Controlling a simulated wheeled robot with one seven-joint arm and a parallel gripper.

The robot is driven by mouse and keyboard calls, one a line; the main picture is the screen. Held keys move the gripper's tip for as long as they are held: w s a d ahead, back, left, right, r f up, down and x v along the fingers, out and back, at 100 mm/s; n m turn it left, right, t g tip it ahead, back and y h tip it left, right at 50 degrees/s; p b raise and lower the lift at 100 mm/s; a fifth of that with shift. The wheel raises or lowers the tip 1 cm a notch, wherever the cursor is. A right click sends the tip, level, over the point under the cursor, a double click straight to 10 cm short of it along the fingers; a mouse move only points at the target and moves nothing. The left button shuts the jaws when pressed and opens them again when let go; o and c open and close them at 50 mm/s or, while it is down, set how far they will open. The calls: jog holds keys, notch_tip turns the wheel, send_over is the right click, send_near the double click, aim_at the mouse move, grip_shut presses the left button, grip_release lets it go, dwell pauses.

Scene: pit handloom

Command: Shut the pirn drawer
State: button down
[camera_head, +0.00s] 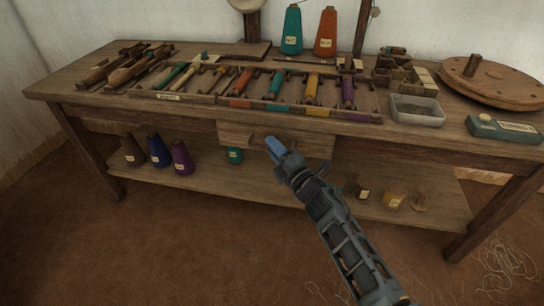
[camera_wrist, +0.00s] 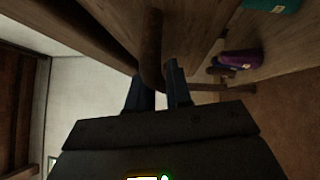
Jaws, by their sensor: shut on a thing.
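The pirn drawer (camera_head: 232,134) is under the front edge of the wooden table, near the middle of the head view. Its front seems to stand a little forward of the apron; how far is hard to tell. My gripper (camera_head: 275,147) is at the drawer front, with its blue fingers on the handle. In the wrist view, the rounded wooden handle (camera_wrist: 151,45) runs between the fingertips of my gripper (camera_wrist: 158,85), which is shut on it. The inside of the drawer is hidden.
The table top (camera_head: 75,87) carries racks of coloured pirns, a clear tray (camera_head: 417,112), a green box (camera_head: 503,129) and a round wooden disc (camera_head: 493,82). Cones, including a purple one (camera_head: 181,158), stand on the lower shelf (camera_head: 225,182). The floor in front is mostly clear.

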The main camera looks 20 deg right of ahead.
jog(key=shift+w+d, duration=0.15)
jog(key=shift+d, duration=0.05)
jog(key=c, duration=1.2)
grip_release()
jog(key=shift+o, duration=0.2)
jog(key=r+p+v, duration=0.1)
jog(key=p+v, duration=0.1)
jog(key=v, duration=0.5)
jog(key=shift+s+f+p, duration=0.3)
jog(key=shift+s+f, duration=0.1)
jog(key=shift+f, duration=0.05)
